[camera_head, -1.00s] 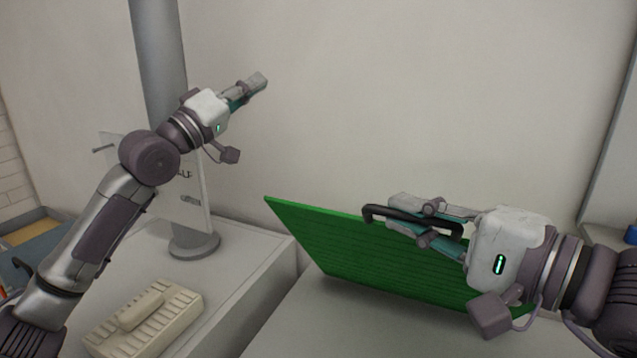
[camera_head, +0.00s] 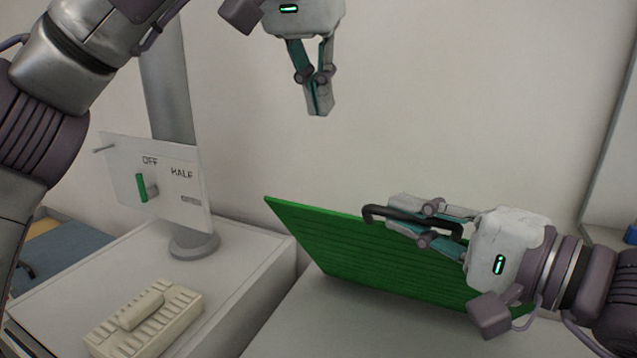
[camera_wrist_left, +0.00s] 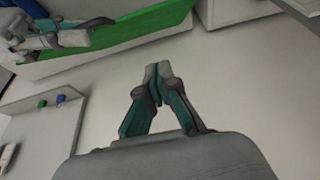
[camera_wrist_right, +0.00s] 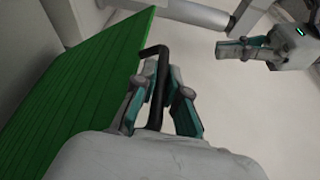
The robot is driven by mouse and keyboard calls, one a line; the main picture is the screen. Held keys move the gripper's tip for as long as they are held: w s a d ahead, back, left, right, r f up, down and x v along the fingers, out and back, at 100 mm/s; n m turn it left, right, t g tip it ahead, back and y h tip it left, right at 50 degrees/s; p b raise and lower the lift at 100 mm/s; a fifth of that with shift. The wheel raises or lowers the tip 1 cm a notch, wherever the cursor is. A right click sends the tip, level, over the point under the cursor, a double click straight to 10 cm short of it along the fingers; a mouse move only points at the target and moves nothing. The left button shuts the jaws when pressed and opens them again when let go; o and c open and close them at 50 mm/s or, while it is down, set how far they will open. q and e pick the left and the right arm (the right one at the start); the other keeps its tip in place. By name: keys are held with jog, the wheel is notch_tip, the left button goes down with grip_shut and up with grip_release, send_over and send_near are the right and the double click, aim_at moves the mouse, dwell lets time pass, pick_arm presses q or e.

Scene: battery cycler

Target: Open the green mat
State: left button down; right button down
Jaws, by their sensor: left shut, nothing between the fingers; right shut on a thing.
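The green mat (camera_head: 335,250) is a flat ribbed panel, tilted up over the light surface in the head view. It also shows in the right wrist view (camera_wrist_right: 75,90) and at the top of the left wrist view (camera_wrist_left: 150,28). A black handle (camera_head: 385,214) is at its upper edge; it also shows in the right wrist view (camera_wrist_right: 155,95). My right gripper (camera_head: 392,212) is shut on the handle. My left gripper (camera_head: 319,108) is shut and empty, pointing down in the air above and behind the mat, apart from it.
A white panel (camera_head: 170,215) marked OFF and HALF, with a green lever (camera_head: 141,188), stands by a grey post (camera_head: 168,90) on the left. A cream block (camera_head: 145,318) lies on the left white cabinet (camera_head: 250,255). The wall is behind.

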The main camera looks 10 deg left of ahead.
jog(key=shift+r, duration=0.1)
pick_arm(q)
send_near(318, 209)
jog(key=w+f, duration=0.1)
jog(key=w, duration=0.1)
jog(key=w+f, duration=0.1)
jog(key=f, duration=0.1)
jog(key=w+d+f, duration=0.1)
jog(key=w+f, duration=0.1)
jog(key=shift+w+f, duration=0.25)
jog(key=shift+w, duration=0.05)
jog(key=shift+s+a+f, duration=0.15)
jog(key=shift+s+f, duration=0.25)
jog(key=shift+s, duration=0.15)
